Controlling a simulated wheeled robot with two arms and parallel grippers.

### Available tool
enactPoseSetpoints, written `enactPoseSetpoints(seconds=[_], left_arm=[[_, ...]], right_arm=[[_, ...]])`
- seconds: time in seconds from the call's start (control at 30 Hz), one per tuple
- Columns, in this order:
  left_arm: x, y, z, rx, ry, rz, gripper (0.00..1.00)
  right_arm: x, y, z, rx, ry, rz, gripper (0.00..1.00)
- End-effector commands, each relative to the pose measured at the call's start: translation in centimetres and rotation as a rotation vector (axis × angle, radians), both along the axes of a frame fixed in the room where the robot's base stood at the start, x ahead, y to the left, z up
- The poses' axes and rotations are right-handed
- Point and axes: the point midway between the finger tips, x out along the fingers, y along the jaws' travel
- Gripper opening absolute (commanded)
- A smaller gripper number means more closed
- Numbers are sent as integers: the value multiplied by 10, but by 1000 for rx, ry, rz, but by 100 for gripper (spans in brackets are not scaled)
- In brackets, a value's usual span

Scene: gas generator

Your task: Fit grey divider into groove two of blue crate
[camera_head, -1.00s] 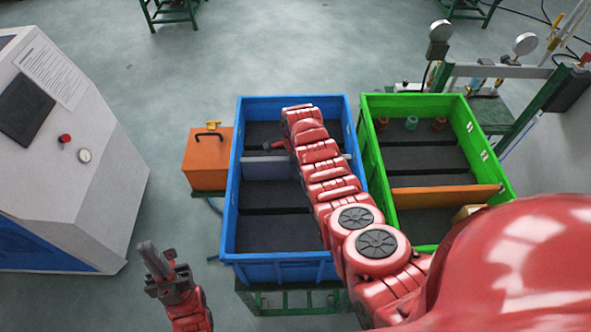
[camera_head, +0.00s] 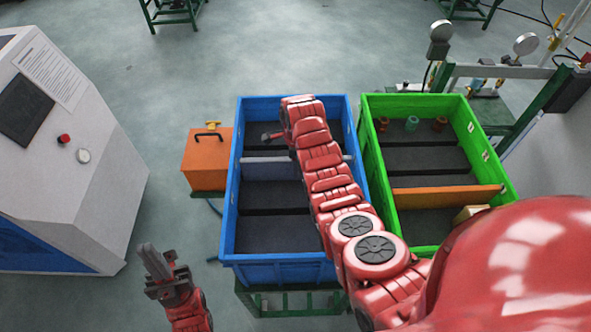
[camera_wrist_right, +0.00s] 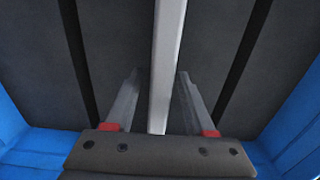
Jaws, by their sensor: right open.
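The blue crate (camera_head: 229,215) stands in the middle of the head view, with dark grooves across its floor. The grey divider (camera_head: 268,170) stands upright across it, partly hidden by my right arm. In the right wrist view the divider (camera_wrist_right: 166,55) shows as a pale edge between two dark grooves, running between my fingers. My right gripper (camera_wrist_right: 160,76) is open, one finger on each side of the divider, with gaps visible. In the head view it is a small shape above the crate's far part. Whether the divider's foot is seated is hidden. My left gripper (camera_head: 151,258) is outside the crate, lower left.
A green crate (camera_head: 372,165) with an orange divider (camera_head: 445,199) and several small parts stands to the right. An orange box (camera_head: 207,165) is close to the blue crate's left. A grey console (camera_head: 75,150) stands far left. Open floor lies between.

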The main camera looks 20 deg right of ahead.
Motion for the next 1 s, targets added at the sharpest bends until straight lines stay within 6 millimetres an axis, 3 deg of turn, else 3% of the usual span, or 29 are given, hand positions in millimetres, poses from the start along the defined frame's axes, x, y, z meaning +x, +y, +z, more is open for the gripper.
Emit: enactPoseSetpoints(seconds=[0.27,0.3,0.4,1.0], left_arm=[[0,0,-25,0,0,0,0],[0,0,-10,0,1,0,0],[0,0,2,0,0,0,0],[0,0,5,0,0,0,0]], right_arm=[[2,-1,54,-1,-8,-1,55],[0,0,70,-2,0,0,55],[0,-1,81,-3,2,0,55],[0,-1,85,-1,1,-1,55]])
